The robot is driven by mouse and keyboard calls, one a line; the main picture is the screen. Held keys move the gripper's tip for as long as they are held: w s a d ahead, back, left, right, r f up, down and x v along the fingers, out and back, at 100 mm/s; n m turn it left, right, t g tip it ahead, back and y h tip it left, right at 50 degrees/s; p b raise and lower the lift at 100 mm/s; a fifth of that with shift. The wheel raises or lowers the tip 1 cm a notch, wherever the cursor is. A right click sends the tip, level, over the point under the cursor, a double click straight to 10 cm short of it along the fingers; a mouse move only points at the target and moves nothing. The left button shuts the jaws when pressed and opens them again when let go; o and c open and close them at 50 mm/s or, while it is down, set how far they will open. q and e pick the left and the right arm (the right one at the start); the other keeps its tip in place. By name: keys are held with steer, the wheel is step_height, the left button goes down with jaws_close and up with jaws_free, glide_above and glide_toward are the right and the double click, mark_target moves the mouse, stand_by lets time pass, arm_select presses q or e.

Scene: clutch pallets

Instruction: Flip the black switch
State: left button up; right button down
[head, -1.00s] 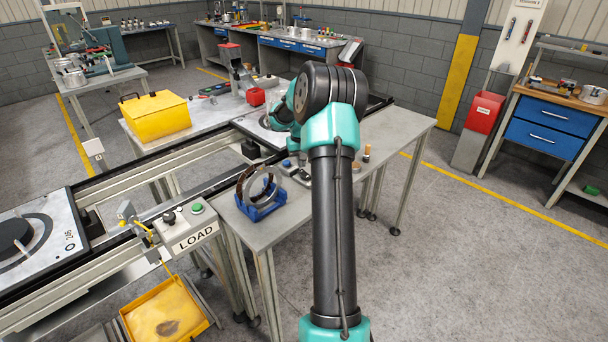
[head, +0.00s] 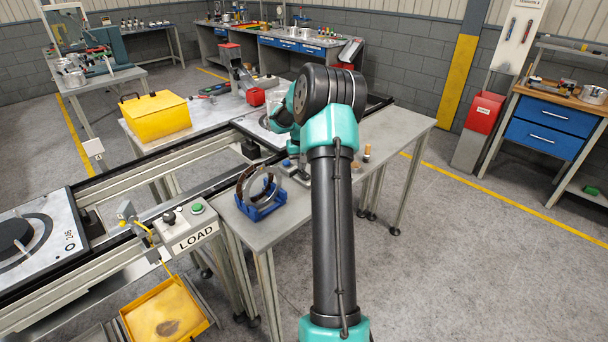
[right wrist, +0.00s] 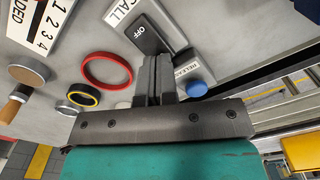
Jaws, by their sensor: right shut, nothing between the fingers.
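The black switch (right wrist: 147,36) shows in the right wrist view, at the top middle, with OFF in white on its upper face. It sits on a grey housing between a CALL label and a RELEASE label. My right gripper (right wrist: 157,62) is shut and empty, its fingertips at the near end of the switch. I cannot tell whether they touch it. In the head view my right arm reaches over the bench and hides the switch and most of this gripper. My left gripper is not in view.
A blue button (right wrist: 196,88) lies just right of the fingers. A red ring (right wrist: 107,83), a yellow-black ring (right wrist: 83,95) and a round wooden-topped piece (right wrist: 28,74) lie left. In the head view, a blue holder with rings (head: 260,207) stands on the bench (head: 240,232).

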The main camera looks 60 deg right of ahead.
steer(key=shift+f, duration=0.8)
stand_by(0.6)
steer(key=shift+r, duration=3.55)
